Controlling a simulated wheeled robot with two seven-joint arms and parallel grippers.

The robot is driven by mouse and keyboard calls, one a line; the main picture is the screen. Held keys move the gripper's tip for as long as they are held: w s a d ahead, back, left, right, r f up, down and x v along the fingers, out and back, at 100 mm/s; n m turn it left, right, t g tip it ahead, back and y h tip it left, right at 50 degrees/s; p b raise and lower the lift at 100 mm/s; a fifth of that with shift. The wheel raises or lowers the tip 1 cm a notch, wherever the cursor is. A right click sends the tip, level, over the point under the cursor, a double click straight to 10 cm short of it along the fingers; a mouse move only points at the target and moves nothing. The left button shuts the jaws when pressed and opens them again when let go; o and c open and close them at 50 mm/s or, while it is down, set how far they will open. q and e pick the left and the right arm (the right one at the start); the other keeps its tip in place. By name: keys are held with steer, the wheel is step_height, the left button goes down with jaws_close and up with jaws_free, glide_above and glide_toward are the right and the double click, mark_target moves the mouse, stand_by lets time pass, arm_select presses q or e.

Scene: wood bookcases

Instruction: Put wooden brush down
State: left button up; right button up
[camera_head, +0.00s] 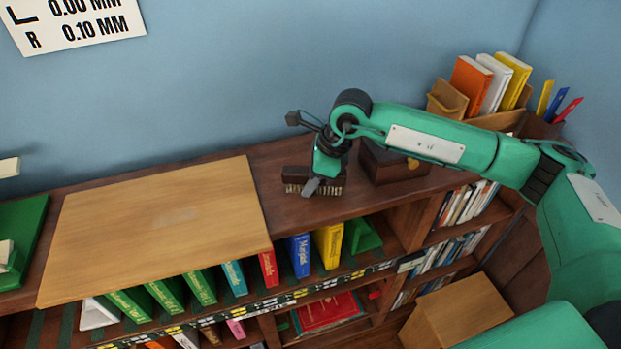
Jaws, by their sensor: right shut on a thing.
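The wooden brush (296,180) has a dark brown back and pale bristles that face down. It is at the top of the bookcase, just right of the light wood board. My right gripper (312,186) comes down over it from above and is shut on it. I cannot tell whether the bristles touch the bookcase top (330,208) or hang just above it. Part of the brush is hidden behind the gripper. My left gripper is not in view.
A light wood board (160,225) covers the left part of the top. A dark wooden box (395,165) stands close right of the brush. An organizer with orange (470,85), white and yellow books stands at the back right. Bare dark wood lies in front of the brush.

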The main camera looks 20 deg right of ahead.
steer(key=shift+f, duration=0.2)
steer(key=o, duration=1)
steer(key=shift+c, duration=0.2)
steer(key=shift+f, duration=0.1)
steer(key=shift+s, duration=0.1)
steer(key=shift+r+p, duration=0.35)
steer(key=shift+p, duration=0.05)
steer(key=b+v, duration=0.4)
steer(key=v, duration=0.7)
steer(key=shift+d+r, duration=0.2)
steer(key=shift+r, duration=0.25)
